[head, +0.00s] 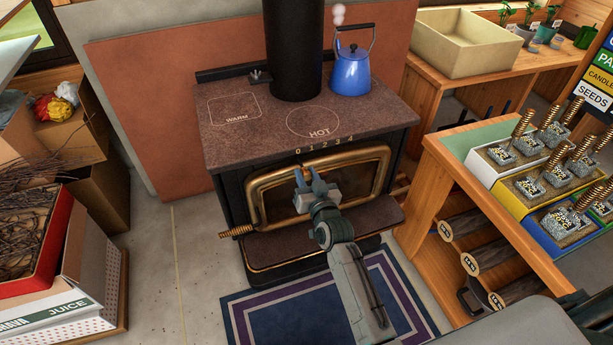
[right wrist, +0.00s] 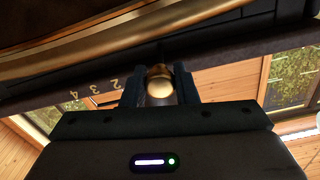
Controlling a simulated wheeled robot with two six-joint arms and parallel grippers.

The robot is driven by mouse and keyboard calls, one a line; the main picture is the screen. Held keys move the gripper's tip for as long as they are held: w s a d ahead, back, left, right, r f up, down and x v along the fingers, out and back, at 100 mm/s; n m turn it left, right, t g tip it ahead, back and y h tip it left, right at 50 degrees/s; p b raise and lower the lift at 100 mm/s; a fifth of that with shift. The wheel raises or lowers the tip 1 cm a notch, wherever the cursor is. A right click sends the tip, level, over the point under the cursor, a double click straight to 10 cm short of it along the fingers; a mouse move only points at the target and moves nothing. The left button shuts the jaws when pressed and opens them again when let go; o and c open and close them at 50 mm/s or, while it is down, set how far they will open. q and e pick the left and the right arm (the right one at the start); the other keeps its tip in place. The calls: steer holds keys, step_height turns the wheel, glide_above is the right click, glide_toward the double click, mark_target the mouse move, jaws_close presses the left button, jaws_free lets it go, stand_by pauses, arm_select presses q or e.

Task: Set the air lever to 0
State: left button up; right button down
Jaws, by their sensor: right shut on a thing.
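The black stove (head: 228,195) has a scale of numbers 0 to 4 (head: 323,146) on the front edge of its top. The air lever's brass knob (right wrist: 159,88) shows between my fingers in the right wrist view. My right gripper (head: 307,175) is shut on the knob, just below the 0 and 1 end of the scale. In the right wrist view, 2, 3 and 4 (right wrist: 95,88) show left of the gripper (right wrist: 159,85); 0 and 1 are hidden there. The lever appears near 0, but its exact mark is partly covered. My left gripper is out of view.
A blue kettle (head: 351,74) stands on the stove top by the black flue pipe (head: 294,50). The brass-framed door (head: 263,205) is right behind my right gripper. Boxes of kindling (head: 60,260) stand at the left.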

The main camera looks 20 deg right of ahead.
steer(key=shift+f, duration=0.1)
steer(key=c, duration=1.3)
jaws_free()
steer(key=shift+a, duration=0.2)
steer(key=shift+o, duration=0.9)
steer(key=shift+a, duration=0.15)
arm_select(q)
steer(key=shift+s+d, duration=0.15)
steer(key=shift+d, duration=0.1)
arm_select(e)
steer(key=shift+s, duration=0.1)
steer(key=shift+s, duration=0.25)
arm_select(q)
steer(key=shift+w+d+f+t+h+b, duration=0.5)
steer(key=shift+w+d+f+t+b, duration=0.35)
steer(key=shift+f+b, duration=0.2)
arm_select(e)
steer(key=s, duration=1)
steer(key=shift+d, duration=0.25)
